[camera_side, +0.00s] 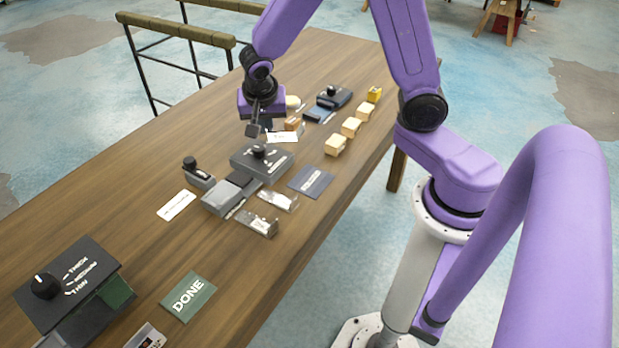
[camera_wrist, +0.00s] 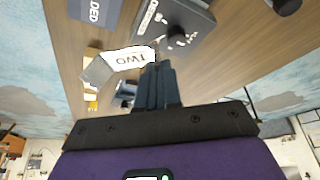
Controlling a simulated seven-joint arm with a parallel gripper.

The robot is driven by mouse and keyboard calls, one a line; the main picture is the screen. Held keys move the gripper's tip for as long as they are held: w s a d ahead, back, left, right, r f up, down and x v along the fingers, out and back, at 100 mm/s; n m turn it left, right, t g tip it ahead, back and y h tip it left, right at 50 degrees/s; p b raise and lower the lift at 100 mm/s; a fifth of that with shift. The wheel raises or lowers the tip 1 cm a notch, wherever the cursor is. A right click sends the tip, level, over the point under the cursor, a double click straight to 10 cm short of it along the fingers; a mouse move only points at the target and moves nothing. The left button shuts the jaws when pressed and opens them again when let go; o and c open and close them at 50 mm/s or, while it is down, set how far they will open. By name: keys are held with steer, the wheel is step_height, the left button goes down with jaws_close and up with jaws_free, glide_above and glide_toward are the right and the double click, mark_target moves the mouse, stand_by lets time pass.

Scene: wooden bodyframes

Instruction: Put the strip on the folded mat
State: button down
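The folded mat (camera_side: 310,181) is a flat blue-grey rectangle with pale lettering, right of the middle of the table. In the wrist view its edge shows at the top, with the letters "DED" (camera_wrist: 95,10). Two small clear pieces with pale parts (camera_side: 278,200) (camera_side: 257,222) lie just left of and nearer than the mat. I cannot tell whether one of them is the strip. My gripper (camera_side: 254,130) is above the table, beyond the mat and near a white card marked "TWO" (camera_wrist: 130,58). Its dark fingers (camera_wrist: 158,85) are close together. I see nothing between them.
A grey box with a black knob (camera_side: 262,160) stands between my gripper and the mat. Several pale wooden blocks (camera_side: 351,127) line the right edge. A dark box with a dial (camera_side: 70,280) and a green DONE card (camera_side: 188,297) are nearer.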

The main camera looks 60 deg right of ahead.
steer(key=s+d+m+g, duration=0.1)
steer(key=s+d+m, duration=0.15)
steer(key=s, duration=1.65)
glide_toward(296, 175)
steer(key=shift+d+f+m+h, duration=0.2)
steer(key=shift+d+m+h, duration=0.1)
steer(key=shift+d, duration=0.35)
steer(key=shift+w+f, duration=0.25)
steer(key=shift+f, duration=0.05)
steer(key=shift+w+f, duration=0.1)
steer(key=shift+f, duration=1.55)
steer(key=shift+f, duration=0.1)
steer(key=c, duration=1.3)
jaws_free()
